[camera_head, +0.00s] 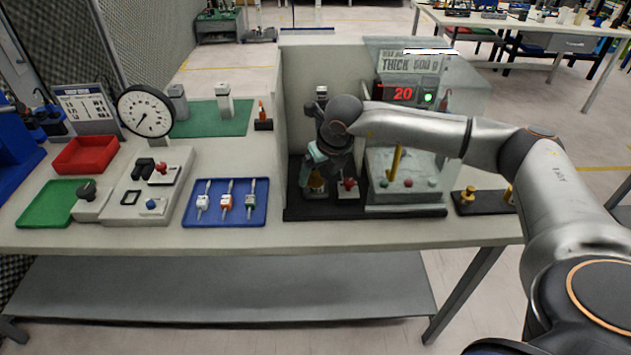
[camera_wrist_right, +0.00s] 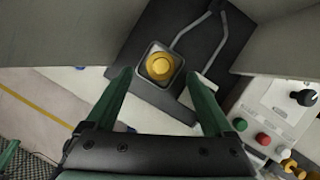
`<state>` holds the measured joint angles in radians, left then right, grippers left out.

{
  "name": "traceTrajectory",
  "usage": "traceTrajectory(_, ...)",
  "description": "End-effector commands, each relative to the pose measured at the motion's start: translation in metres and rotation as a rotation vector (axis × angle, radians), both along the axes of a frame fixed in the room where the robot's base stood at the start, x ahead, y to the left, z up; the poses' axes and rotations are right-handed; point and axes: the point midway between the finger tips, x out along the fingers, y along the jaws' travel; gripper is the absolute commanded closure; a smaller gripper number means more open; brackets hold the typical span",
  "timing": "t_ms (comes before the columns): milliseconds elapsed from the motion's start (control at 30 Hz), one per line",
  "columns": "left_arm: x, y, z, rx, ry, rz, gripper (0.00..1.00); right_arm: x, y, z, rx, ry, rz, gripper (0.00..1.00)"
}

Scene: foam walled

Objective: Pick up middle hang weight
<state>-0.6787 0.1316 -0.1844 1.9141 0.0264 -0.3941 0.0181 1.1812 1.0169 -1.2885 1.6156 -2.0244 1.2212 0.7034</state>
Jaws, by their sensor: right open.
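A brass-coloured weight (camera_wrist_right: 160,66) sits in a square metal holder (camera_wrist_right: 149,82) in the right wrist view. In the head view it shows as a yellow body (camera_head: 317,183) low in the walled bay, partly hidden by my gripper. My right gripper (camera_wrist_right: 160,76) is open, with its two green fingers apart on either side of the holder in the picture. The height gap and any contact are not clear. In the head view the right gripper (camera_head: 312,162) points down into the bay. More brass weights (camera_head: 467,195) stand on a black base at the right.
Grey walls (camera_head: 303,95) enclose the bay's left and back. A panel (camera_head: 402,183) with buttons and a yellow lever stands just right. Bent metal rods (camera_wrist_right: 200,35) run beside the holder. A blue tray (camera_head: 240,218) holds three small tools. The front table edge is clear.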

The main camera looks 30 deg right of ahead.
Motion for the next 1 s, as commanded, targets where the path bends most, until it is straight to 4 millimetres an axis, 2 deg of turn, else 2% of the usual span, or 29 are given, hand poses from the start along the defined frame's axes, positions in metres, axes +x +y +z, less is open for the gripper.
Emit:
traceTrajectory(233, 0.000, 0.000, 0.007, 0.000, 0.000, 0.000, 1.00, 0.013, -0.002, -0.026, -0.001, 0.000, 0.000, 0.13)
traceTrajectory(500, 0.000, 0.000, 0.007, 0.000, 0.000, 0.000, 1.00, 0.014, -0.002, -0.029, 0.000, -0.001, 0.001, 0.13)
traceTrajectory(1000, 0.000, 0.000, 0.007, 0.000, 0.000, 0.000, 1.00, 0.014, -0.002, -0.028, 0.000, -0.001, 0.000, 0.70)
